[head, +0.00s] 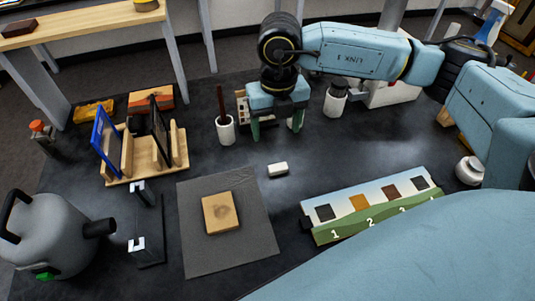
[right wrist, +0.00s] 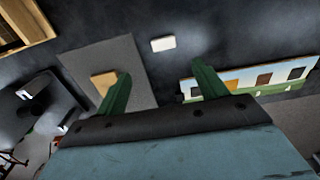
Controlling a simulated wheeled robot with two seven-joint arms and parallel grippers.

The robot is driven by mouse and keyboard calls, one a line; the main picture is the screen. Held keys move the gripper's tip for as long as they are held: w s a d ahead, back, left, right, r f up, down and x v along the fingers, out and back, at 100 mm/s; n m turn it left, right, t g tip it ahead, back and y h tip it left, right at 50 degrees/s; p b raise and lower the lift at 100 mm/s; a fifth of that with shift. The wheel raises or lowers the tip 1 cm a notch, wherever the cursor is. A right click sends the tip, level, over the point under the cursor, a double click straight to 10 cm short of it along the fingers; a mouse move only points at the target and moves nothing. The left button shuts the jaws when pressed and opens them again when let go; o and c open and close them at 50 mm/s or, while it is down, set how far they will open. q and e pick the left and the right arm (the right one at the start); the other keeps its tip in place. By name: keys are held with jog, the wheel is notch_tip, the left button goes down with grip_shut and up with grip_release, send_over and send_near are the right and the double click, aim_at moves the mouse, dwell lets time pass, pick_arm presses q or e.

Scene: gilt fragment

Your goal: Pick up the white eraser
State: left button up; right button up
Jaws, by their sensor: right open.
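The white eraser (head: 278,169) lies on the dark tabletop, between the grey mat and the numbered board. It also shows in the right wrist view (right wrist: 162,43), near the top and centred between the finger directions. My right gripper (head: 276,133) is open and empty, with its green fingers pointing down above the table, behind the eraser in the head view. In the right wrist view the fingers (right wrist: 163,76) are spread apart, with the eraser beyond their tips and not touched. My left gripper is not in view.
A grey mat (head: 194,255) bearing a wooden block (head: 222,212) lies left of the eraser. A numbered board (head: 373,205) with coloured squares lies to the right. A white cup (head: 226,131) stands near my right gripper. A wooden rack (head: 180,147) and grey kettle (head: 50,240) are at left.

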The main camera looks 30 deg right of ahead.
jog(key=b, duration=0.4)
send_over(279, 166)
jog(key=f, duration=0.6)
jog(key=shift+s+a+f, duration=0.1)
jog(key=shift+a+f, duration=0.05)
jog(key=shift+a, duration=0.25)
jog(key=shift+f+b, duration=0.65)
jog(key=shift+f, duration=0.55)
jog(key=f+b, duration=0.1)
jog(key=f, duration=0.1)
jog(key=f+b, duration=0.1)
jog(key=shift+d+f+b, duration=0.25)
jog(key=shift+f+b, duration=0.05)
jog(key=shift+b, duration=0.05)
jog(key=shift+f, duration=0.35)
jog(key=shift+d+f+b, duration=0.15)
jog(key=shift+f+b, duration=0.05)
jog(key=shift+b, duration=0.1)
jog(key=shift+c, duration=1)
jog(key=c, duration=0.9)
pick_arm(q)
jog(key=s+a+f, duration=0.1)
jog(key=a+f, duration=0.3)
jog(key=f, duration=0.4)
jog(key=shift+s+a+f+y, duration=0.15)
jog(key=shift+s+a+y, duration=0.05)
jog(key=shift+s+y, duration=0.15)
pick_arm(e)
jog(key=shift+c, duration=0.2)
